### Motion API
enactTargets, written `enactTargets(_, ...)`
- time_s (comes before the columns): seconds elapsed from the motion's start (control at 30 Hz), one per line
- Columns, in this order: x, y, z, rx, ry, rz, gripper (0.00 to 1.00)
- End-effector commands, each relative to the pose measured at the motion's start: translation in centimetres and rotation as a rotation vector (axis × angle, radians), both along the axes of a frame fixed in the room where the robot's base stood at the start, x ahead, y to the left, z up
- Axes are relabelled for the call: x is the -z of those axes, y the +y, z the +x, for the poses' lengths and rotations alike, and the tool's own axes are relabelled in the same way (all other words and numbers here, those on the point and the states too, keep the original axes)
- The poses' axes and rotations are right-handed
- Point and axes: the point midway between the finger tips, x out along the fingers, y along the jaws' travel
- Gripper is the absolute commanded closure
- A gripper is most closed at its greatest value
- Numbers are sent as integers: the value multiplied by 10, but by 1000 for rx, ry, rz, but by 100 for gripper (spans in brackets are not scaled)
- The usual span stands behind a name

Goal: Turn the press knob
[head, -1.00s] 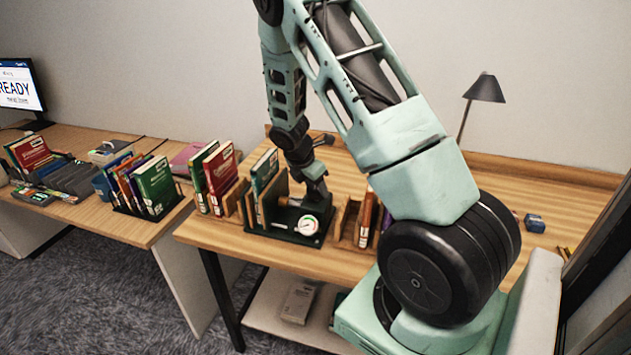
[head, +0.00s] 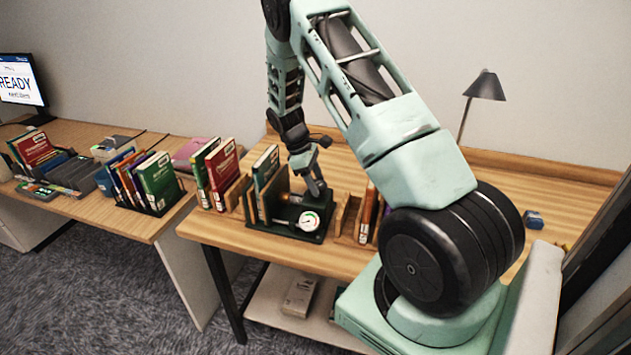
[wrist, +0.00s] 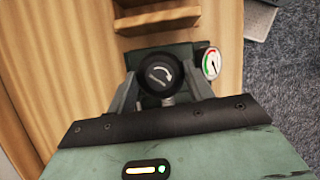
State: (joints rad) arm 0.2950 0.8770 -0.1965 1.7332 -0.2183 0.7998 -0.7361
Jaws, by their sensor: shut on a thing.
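The press knob (wrist: 158,74) is round and black with a white curved arrow on its face. It sits between the two fingers of my gripper (wrist: 161,88) in the wrist view, and the fingers are shut on it. In the head view my gripper (head: 316,188) reaches down to the small dark press (head: 272,227) on the wooden table, and the knob itself is hard to make out there. A round white dial gauge (head: 309,221) is on the front of the press. It also shows just right of the knob in the wrist view (wrist: 211,63).
A black lamp (head: 485,86) is at the back right. The wooden table (head: 235,232) has bare room in front.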

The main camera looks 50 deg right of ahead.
Motion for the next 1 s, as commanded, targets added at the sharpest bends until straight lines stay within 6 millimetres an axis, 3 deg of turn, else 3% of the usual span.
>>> enactTargets(1.0, 1, -6, 0, 965, 0, 1, 71)
